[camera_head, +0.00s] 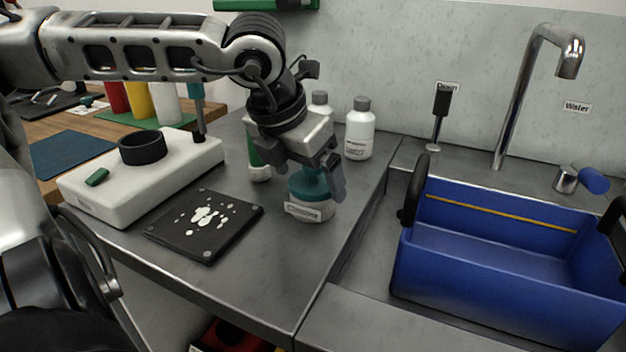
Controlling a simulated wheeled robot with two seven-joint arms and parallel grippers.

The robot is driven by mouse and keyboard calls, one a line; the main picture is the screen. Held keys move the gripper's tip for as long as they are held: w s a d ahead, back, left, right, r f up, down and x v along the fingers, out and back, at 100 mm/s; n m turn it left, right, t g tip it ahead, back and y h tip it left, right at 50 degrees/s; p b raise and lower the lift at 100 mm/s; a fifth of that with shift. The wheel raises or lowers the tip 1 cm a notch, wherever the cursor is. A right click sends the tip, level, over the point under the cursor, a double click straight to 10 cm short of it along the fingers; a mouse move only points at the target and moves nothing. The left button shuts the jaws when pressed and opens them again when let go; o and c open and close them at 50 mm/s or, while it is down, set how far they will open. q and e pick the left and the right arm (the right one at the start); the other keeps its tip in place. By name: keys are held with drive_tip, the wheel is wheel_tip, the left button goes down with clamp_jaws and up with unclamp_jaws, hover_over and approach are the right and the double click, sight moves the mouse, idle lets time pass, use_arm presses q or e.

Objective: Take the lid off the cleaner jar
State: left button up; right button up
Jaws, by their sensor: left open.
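The cleaner jar (311,211) is a short white jar with a label and a teal lid (306,184). It stands upright on the grey counter, left of the sink. The lid is on the jar. My left gripper (325,180) comes down from above with its fingers at the lid, and it is open. One finger hides part of the lid's right side. I cannot tell whether the fingers touch the lid. My right gripper is not in view.
White bottles (359,130) stand behind the jar. A black plate with white spots (205,225) lies left of it, beside a white device (140,175). A blue crate (510,260) sits in the sink at right, below the tap (540,70). Counter in front of the jar is clear.

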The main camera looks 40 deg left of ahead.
use_arm(q)
drive_tip(key=c, duration=1.1)
drive_tip(key=shift+o, duration=0.2)
